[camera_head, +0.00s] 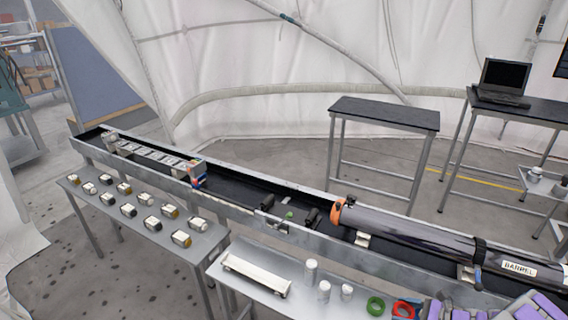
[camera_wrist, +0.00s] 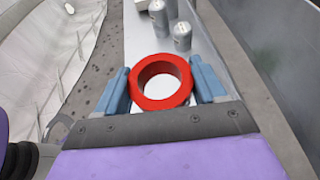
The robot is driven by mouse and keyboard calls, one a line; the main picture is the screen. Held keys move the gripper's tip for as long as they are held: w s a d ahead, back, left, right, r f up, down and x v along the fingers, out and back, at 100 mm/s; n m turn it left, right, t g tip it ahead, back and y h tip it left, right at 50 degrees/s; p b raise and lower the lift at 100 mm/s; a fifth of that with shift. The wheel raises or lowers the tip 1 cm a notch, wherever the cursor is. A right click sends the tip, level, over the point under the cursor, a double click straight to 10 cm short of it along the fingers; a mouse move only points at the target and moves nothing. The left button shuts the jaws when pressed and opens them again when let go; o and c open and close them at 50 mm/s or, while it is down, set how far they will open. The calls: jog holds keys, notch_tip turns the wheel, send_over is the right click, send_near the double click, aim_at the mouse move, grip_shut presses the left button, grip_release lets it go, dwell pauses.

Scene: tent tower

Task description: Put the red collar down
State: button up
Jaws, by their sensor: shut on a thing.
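The red collar (camera_wrist: 161,103) is a thick ring held between the two blue fingers of my gripper (camera_wrist: 160,68), one finger on each side of it. Its open hole faces the wrist camera, and the pale table top shows through. In the head view the red collar (camera_head: 405,309) shows at the bottom edge, over or on the narrow metal table (camera_head: 255,272), just right of the green collar (camera_head: 376,306). I cannot tell whether its underside touches the table.
White-grey cylinders (camera_head: 311,271) and a long white part (camera_head: 256,275) stand or lie farther left on the same table. A long metal trough (camera_head: 232,206) with a dark barrel (camera_head: 408,233) runs behind it. Bare table shows between the cylinders and the long part.

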jog(key=w+a+r+m+t+h, duration=0.2)
jog(key=w+a+r, duration=0.3)
jog(key=w+r, duration=0.5)
jog(key=w+a+r+m+t+h, duration=0.1)
jog(key=w+a+r+m, duration=0.1)
jog(key=w+a+r, duration=0.8)
jog(key=s+a+r+m+t+h, duration=0.1)
jog(key=s+a+r+h, duration=0.1)
jog(key=a+r, duration=0.4)
jog(key=s+a+r+m+h, duration=0.1)
jog(key=s+a+r+m, duration=0.1)
jog(key=s+a+r, duration=0.3)
notch_tip(320, 180, up, 4)
jog(key=shift+s+a+r+t+h, duration=0.25)
jog(key=shift+a+t+h, duration=0.15)
jog(key=shift+a, duration=0.2)
jog(key=shift+d, duration=0.1)
